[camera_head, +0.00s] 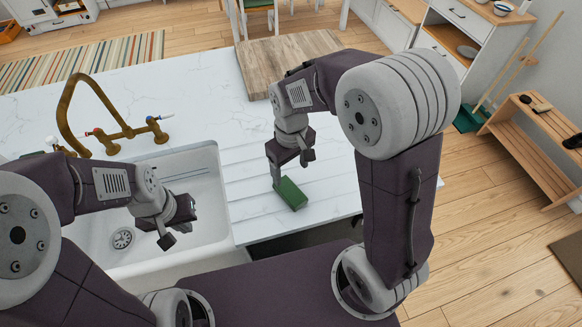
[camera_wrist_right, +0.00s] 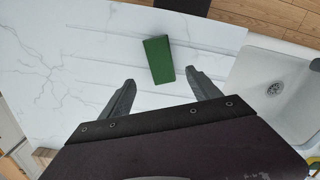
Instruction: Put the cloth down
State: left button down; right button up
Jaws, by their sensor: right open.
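The green cloth (camera_head: 291,194), a small block-like piece, lies on the white marble counter just right of the sink. It also shows in the right wrist view (camera_wrist_right: 158,60), ahead of the fingertips and between their lines. My right gripper (camera_head: 291,173) is above the counter close to the cloth. My left gripper (camera_head: 177,222) hangs over the sink, away from the cloth. Its fingers look apart and nothing shows in them.
The white sink (camera_head: 222,205) with a drain is left of the cloth, and a brass faucet (camera_head: 118,135) stands behind it. A wooden board (camera_head: 262,68) lies at the counter's back. The grooved counter around the cloth is clear. A wooden shelf rack (camera_head: 530,150) stands right.

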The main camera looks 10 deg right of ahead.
jog(key=s+d+f+m+t, duration=0.1)
jog(key=s+d+f+m, duration=0.1)
jog(key=s+d+m, duration=0.3)
jog(key=s+d, duration=0.2)
jog(key=shift+s+f, duration=0.4)
jog(key=shift+s, duration=0.15)
jog(key=shift+o, duration=0.3)
